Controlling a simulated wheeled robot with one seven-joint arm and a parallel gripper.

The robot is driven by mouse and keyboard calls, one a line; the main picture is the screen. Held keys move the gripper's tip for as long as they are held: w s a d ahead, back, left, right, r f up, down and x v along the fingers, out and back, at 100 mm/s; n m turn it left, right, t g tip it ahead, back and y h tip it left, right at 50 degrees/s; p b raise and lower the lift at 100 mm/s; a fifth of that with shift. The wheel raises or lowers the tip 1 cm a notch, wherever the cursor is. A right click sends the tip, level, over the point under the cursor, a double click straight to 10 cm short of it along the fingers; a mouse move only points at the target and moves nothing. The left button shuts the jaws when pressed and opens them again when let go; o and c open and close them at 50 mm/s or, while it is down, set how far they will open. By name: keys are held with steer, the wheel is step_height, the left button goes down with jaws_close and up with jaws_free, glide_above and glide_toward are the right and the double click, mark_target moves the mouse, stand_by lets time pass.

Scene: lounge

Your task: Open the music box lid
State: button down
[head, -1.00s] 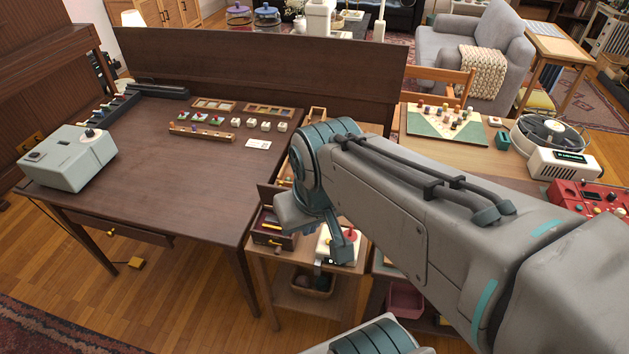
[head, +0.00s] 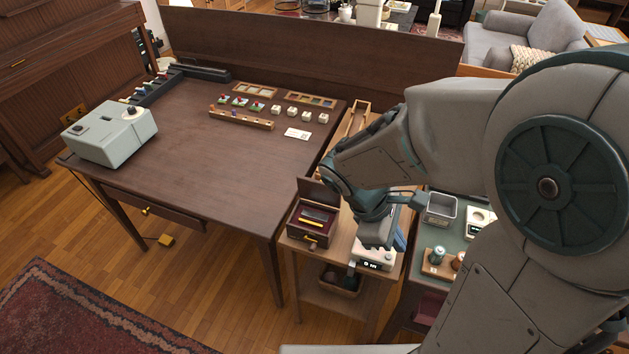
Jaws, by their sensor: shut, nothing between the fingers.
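The music box (head: 309,224) is a small dark wooden box on the light wooden side stand, right of the big dark table. Its lid (head: 319,193) stands raised at the back. The reddish inside shows, with a yellow bar in it, and a small yellow handle is on the front. My gripper (head: 353,266) is to the right of the box, apart from it, and points down beside a white device with a display. It is shut and empty; the arm partly hides its fingers.
The white device (head: 376,261) sits close to my gripper on the side stand (head: 300,254). A basket (head: 341,283) is on the shelf below. A green-topped table (head: 440,238) with a grey tin stands to the right. The dark table (head: 215,165) has free room in its middle.

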steer(key=w+a+f+n+t+h, duration=0.2)
steer(key=w+f+n+h, duration=0.25)
steer(key=n, duration=0.35)
steer(key=n+t+y+b, duration=0.2)
steer(key=n+t+y, duration=0.2)
steer(key=n+t, duration=1.9)
glide_toward(317, 187)
steer(key=w+r+n+g+p, duration=0.2)
steer(key=g, duration=0.1)
steer(key=w+d+r+n+g+p, duration=0.1)
steer(key=w+r+n+g, duration=0.1)
steer(key=w+r+n, duration=0.1)
steer(key=shift+d+n+g+p, duration=0.1)
steer(key=shift+n+g+p, duration=0.2)
steer(key=shift+g+p, duration=0.1)
steer(key=shift+r, duration=0.1)
